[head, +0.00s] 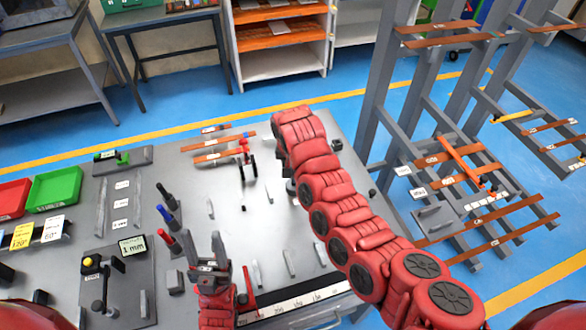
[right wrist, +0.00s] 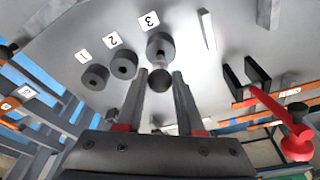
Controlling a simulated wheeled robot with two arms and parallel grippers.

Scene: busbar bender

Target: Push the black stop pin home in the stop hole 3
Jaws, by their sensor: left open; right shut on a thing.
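In the right wrist view the black stop pin shows as a dark round knob (right wrist: 160,80) between the fingertips of my right gripper (right wrist: 163,85), which is shut on it. The pin is in front of the dark round boss (right wrist: 160,45) beside label 3 (right wrist: 149,20). In the head view my right arm covers my right gripper and the pin. My left gripper (head: 209,263) is open and empty above the front of the grey table.
Bosses for label 1 (right wrist: 95,77) and label 2 (right wrist: 123,65) stand beside boss 3. A red-handled part (right wrist: 275,110) is to the right in the wrist view. A green bin (head: 55,187) stands at left on the table (head: 215,180); a rack with copper bars (head: 445,160) is at right.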

